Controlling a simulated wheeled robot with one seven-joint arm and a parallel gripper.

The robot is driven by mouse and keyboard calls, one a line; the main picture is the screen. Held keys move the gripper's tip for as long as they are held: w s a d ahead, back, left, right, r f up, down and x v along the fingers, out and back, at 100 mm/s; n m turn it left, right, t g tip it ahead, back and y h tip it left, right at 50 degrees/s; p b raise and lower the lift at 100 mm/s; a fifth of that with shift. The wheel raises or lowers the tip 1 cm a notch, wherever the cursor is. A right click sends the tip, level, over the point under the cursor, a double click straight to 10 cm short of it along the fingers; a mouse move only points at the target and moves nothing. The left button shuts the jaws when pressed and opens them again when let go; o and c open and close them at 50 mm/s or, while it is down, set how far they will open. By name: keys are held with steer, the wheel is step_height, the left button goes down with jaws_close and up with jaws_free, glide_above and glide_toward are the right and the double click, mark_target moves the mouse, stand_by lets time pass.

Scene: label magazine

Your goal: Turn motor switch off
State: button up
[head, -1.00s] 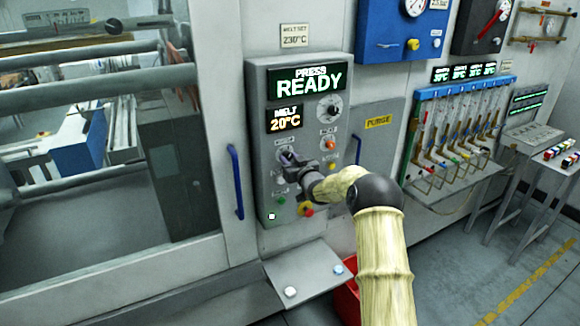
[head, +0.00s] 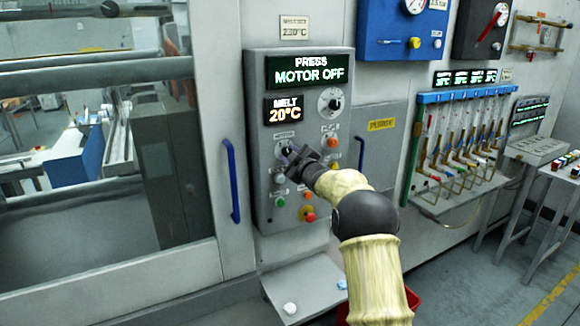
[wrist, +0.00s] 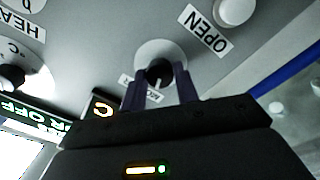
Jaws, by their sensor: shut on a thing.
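The motor switch (head: 281,150) is a dark knob on a round pale plate, at the left of the grey control panel (head: 263,185). It also shows in the wrist view (wrist: 160,49), upside down, with a partly hidden label by it. My gripper (head: 290,154) is at the switch, its two dark fingers on either side of the knob. In the wrist view the fingers (wrist: 159,80) are shut on the knob, and a white pointer line shows between them. The panel's display (head: 308,70) reads "PRESS MOTOR OFF".
A second display (head: 283,109) reads "MELT 20°C". A black dial (head: 330,101), an orange button (head: 331,142), a green button (head: 279,201) and a red-yellow emergency button (head: 309,214) are close by. A blue door handle (head: 231,180) stands left of the panel.

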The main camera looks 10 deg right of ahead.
steer(key=shift+f+n+b, duration=0.15)
steer(key=shift+n+b, duration=0.9)
steer(key=shift+n, duration=0.45)
steer(key=o, duration=1)
steer(key=shift+c, duration=0.2)
steer(key=b+v, duration=0.5)
steer(key=v, duration=1.2)
steer(key=shift+s+b, duration=0.2)
steer(key=shift+b, duration=0.2)
steer(key=shift+d, duration=0.1)
